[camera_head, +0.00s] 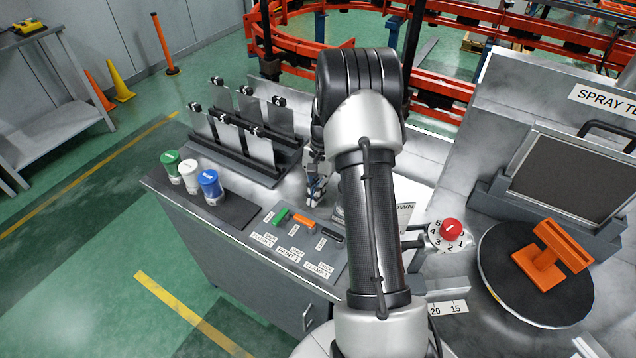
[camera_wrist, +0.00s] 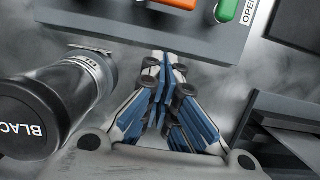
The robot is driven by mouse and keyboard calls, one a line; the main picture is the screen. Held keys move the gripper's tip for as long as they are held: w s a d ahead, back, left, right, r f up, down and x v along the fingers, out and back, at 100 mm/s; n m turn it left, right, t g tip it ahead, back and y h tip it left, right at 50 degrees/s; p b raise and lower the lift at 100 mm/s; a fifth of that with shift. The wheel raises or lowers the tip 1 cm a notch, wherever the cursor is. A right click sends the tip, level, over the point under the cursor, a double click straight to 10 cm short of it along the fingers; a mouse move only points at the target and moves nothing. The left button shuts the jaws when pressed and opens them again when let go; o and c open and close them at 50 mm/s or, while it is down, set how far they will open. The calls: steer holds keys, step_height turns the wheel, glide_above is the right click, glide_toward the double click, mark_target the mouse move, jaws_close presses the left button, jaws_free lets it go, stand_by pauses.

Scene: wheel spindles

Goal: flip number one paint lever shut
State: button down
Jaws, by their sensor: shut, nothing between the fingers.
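The orange lever (camera_head: 302,224) is the middle of three on a grey panel (camera_head: 262,262). The middle label below reads PAINT 1. The lever also shows, cut off, at the top of the wrist view (camera_wrist: 180,3). The green lever (camera_head: 281,217) stands left of it and the black lever (camera_head: 330,234) right of it in the head view. My gripper (camera_head: 315,192) is behind the panel, apart from the levers. In the wrist view its blue fingertips (camera_wrist: 164,68) are together, empty, pointing toward the panel. My arm hides part of the bench.
Green, white and blue (camera_head: 211,187) canisters stand left of the panel. A rack of upright plates (camera_head: 240,125) stands behind. A red knob (camera_head: 451,228) and round turntable (camera_head: 520,290) are right.

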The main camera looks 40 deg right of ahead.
mark_target(297, 214)
steer(key=shift+s+a+r+b, duration=0.1)
steer(key=shift+s+a+b, duration=0.15)
steer(key=shift+a, duration=0.65)
steer(key=shift+s+a+r+b, duration=0.15)
steer(key=shift+s+a, duration=0.2)
steer(key=shift+a, duration=0.55)
steer(key=shift+w+a+n+p, duration=0.2)
steer(key=shift+a+n+p, duration=0.25)
steer(key=shift+n+p, duration=0.4)
steer(key=shift+w+a+n+g+h+p, duration=0.15)
steer(key=shift+a+n+g+p, duration=0.15)
steer(key=shift+n, duration=0.5)
steer(key=shift+a+n+g+h+p, duration=0.2)
steer(key=shift+a+n+p, duration=0.2)
steer(key=shift+n, duration=0.35)
steer(key=shift+a+n+p, duration=0.3)
steer(key=shift+a+n, duration=0.05)
steer(key=shift+n, duration=0.35)
steer(key=shift+a, duration=0.35)
steer(key=shift+p, duration=0.3)
